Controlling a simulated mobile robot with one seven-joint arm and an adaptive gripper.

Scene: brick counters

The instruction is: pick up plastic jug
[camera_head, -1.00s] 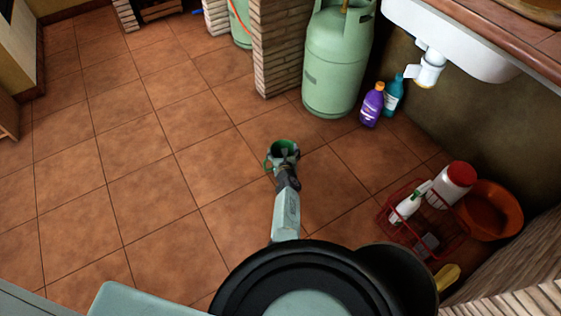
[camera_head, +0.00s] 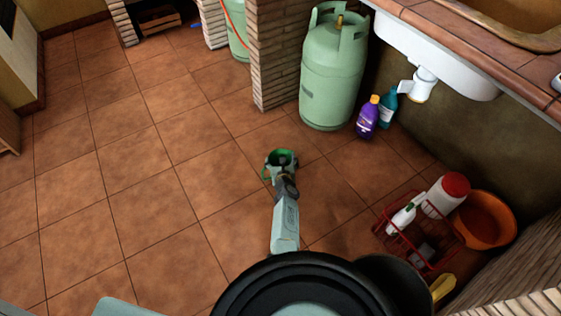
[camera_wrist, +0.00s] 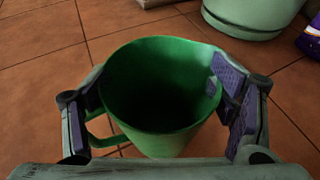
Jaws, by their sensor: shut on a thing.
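The plastic jug (camera_wrist: 160,135) is green, with a wide open mouth and a handle at its left side in the wrist view. My gripper (camera_wrist: 155,95) is shut on it, with one padded finger at the left and the other at the right by the rim. The right pad shows over the inside of the jug's rim. In the head view the jug (camera_head: 281,156) is small at the end of my arm, and my gripper (camera_head: 282,166) partly hides it. The jug's underside is hidden, so its height above the floor is hard to tell.
A green gas cylinder (camera_head: 332,75) stands beside a brick pillar (camera_head: 280,55). Purple (camera_head: 367,120) and teal (camera_head: 387,108) bottles stand near it. A red wire basket (camera_head: 405,240) and an orange basin (camera_head: 487,222) sit at the right. The tiled floor at left is clear.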

